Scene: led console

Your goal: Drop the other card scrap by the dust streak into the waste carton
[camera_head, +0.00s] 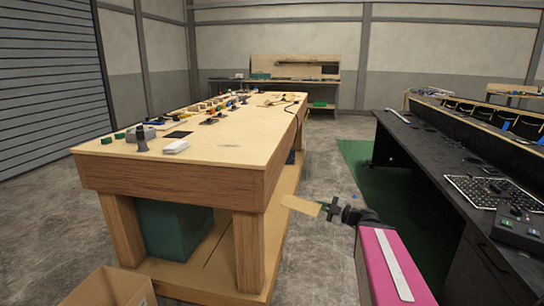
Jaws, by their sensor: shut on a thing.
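My gripper (329,209) is at the lower middle, right of the workbench's near right corner. It is shut on a tan card scrap (300,206), which sticks out to the left of the jaws in the air. The waste carton (110,288) is an open cardboard box on the floor at the bottom left, partly cut off by the frame; its inside is mostly out of sight. A faint dark dust streak (229,146) lies on the near part of the workbench top (245,125). No other scrap shows beside it.
Tools, a white stack (175,147) and a dark flat square (178,134) lie along the bench's left side. A green bin (172,230) stands beneath the bench. A black console (440,165) stands at right.

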